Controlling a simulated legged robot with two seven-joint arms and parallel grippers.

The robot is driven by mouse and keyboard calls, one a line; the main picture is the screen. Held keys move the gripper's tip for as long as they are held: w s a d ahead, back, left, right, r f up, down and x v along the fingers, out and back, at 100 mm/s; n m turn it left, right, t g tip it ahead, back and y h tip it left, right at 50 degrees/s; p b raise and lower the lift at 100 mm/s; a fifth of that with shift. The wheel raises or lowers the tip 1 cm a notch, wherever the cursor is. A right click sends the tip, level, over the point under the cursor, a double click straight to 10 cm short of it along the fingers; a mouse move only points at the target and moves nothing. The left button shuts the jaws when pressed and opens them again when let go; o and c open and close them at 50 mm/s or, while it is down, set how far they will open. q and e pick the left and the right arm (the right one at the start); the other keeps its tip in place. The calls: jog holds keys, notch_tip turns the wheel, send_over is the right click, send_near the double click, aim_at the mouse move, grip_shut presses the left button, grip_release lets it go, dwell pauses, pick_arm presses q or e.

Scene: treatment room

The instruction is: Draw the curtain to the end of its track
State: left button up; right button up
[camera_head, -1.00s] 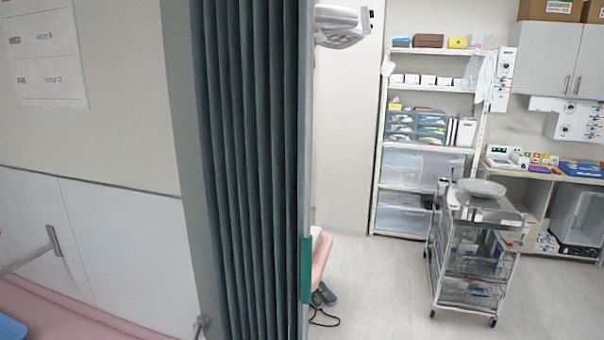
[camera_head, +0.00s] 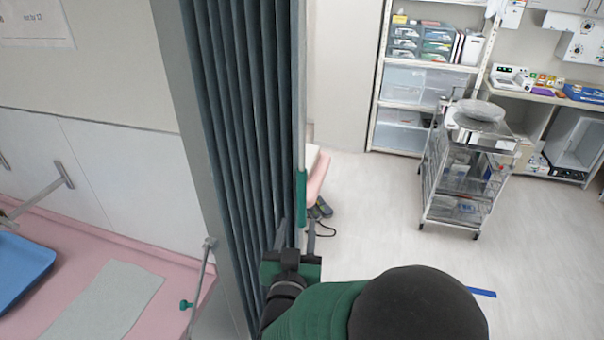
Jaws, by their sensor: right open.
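The dark blue-grey pleated curtain (camera_head: 245,120) hangs bunched in narrow folds beside a grey post. Its pale leading edge carries a green handle (camera_head: 301,192) on the right side. My right gripper (camera_head: 296,236) is open, its fingers pointing up, just below the handle and close to the curtain's leading edge. Its fingers look empty, and I cannot tell whether they touch the edge. My green and black right arm hides the curtain's lower part. The track is out of view. My left gripper is not in view.
A pink treatment couch (camera_head: 75,275) with a blue tray (camera_head: 20,268) stands at left. A metal trolley (camera_head: 465,160) with a basin stands at right, before shelves (camera_head: 420,80) and a counter.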

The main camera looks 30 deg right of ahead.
aim_at(303, 188)
jog(key=p+x, duration=0.3)
jog(key=x, duration=1.1)
jog(key=shift+w+p, duration=0.1)
jog(key=shift+p, duration=0.25)
jog(key=shift+w+d, duration=0.15)
jog(key=shift+w, duration=0.05)
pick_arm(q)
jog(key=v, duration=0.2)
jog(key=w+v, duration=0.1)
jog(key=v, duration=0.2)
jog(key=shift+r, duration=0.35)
pick_arm(e)
jog(key=shift+c, duration=0.2)
jog(key=c, duration=0.5)
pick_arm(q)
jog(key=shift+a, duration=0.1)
pick_arm(e)
grip_shut()
